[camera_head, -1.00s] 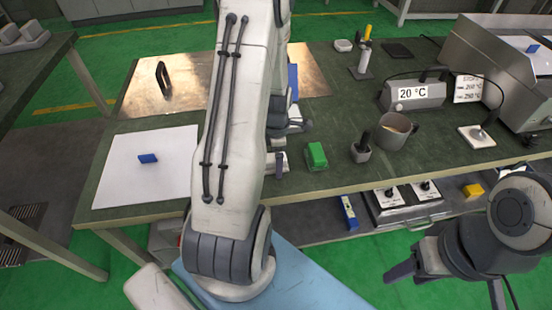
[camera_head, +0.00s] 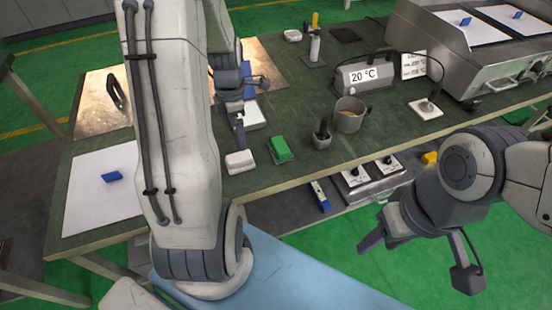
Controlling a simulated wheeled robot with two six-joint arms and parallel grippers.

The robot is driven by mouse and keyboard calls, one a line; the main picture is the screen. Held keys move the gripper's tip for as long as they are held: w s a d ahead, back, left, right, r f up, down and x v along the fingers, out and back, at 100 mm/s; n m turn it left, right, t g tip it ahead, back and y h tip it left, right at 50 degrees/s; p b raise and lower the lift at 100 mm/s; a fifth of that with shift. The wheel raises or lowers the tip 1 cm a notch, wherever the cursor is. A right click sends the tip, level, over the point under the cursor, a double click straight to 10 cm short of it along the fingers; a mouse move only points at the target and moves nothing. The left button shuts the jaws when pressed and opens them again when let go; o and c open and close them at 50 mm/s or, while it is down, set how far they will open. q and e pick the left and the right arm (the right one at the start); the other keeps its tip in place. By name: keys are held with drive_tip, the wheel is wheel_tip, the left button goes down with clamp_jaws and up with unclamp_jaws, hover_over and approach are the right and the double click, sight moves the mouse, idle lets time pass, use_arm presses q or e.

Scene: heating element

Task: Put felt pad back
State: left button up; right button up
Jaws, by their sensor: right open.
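No thing here is clearly marked as the felt pad. A small whitish block (camera_head: 240,162) lies near the table's front edge, beside a green block (camera_head: 280,150). A dark flat pad (camera_head: 345,35) lies at the back of the table. My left gripper (camera_head: 251,106) is over the table behind the whitish block, its fingers spread. One finger points down close to the block; I cannot tell whether it touches. My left arm hides part of the table. My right gripper (camera_head: 418,250) is open and empty, in front of the table at the lower right.
A white sheet with a blue piece (camera_head: 112,176) lies at the left. A mug (camera_head: 349,115), a dark holder (camera_head: 322,136) and a 20 °C display (camera_head: 364,75) stand right of the green block. A metal heater (camera_head: 480,60) is at the right. A control box (camera_head: 370,175) sits below.

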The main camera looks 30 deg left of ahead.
use_arm(q)
drive_tip(key=s+d+r+m, duration=0.2)
drive_tip(key=d+r+m, duration=0.1)
drive_tip(key=d+m, duration=0.65)
drive_tip(key=s+d+r+m, duration=0.1)
drive_tip(key=d+r+m, duration=0.3)
drive_tip(key=d+m, duration=0.55)
drive_tip(key=s+d+r+m+h, duration=0.1)
drive_tip(key=s+d+r+m, duration=0.1)
drive_tip(key=s+d+m, duration=0.9)
drive_tip(key=s+m, duration=0.2)
drive_tip(key=m, duration=0.3)
drive_tip(key=shift+s+d+r, duration=0.25)
drive_tip(key=shift+s+r, duration=0.1)
drive_tip(key=shift+r, duration=0.05)
drive_tip(key=shift+r, duration=0.1)
wheel_tip(320, 180, up, 15)
drive_tip(key=p, duration=1.5)
